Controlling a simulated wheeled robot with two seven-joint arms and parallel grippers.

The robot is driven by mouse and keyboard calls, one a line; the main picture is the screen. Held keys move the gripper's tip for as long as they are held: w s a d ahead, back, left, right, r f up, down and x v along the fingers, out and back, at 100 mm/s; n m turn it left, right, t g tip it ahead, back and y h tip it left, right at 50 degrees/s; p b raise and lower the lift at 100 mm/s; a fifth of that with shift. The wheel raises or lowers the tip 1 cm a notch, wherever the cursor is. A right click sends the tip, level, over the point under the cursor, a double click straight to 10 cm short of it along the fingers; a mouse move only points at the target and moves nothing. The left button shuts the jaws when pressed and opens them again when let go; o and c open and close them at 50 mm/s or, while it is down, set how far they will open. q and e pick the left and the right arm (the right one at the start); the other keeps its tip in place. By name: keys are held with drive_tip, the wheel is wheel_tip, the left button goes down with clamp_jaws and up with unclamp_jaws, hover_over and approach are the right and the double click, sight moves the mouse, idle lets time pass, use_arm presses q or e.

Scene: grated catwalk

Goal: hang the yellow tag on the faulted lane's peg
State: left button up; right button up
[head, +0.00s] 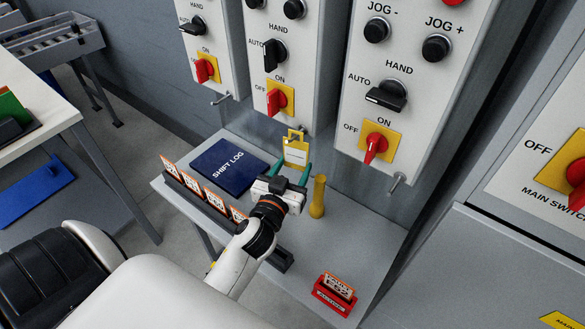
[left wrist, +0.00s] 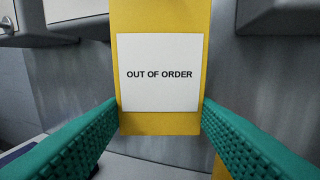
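The yellow tag (head: 296,153) has a white "OUT OF ORDER" label, which reads clearly in the left wrist view (left wrist: 160,122). My left gripper (head: 290,170) has its teal fingers against both side edges of the tag and holds it upright above the shelf. The tag's top loop is close to the lower edge of the middle lane panel (head: 279,65). A peg sticks out under the left panel (head: 220,99) and another under the right panel (head: 397,184). The middle panel's peg is hidden or not distinguishable, so contact with the loop cannot be told. My right gripper is out of view.
The grey shelf (head: 375,245) carries a blue shift log (head: 228,166), a black rack of orange-edged cards (head: 195,185), a yellow cylinder (head: 318,196) close right of the gripper, and a red card holder (head: 334,296). A main switch cabinet (head: 500,260) stands at right.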

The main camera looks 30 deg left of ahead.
use_arm(q)
drive_tip(key=o, duration=0.5)
drive_tip(key=shift+o, duration=0.2)
drive_tip(key=s+d+b, duration=0.2)
drive_tip(key=s, duration=1)
drive_tip(key=shift+w, duration=0.1)
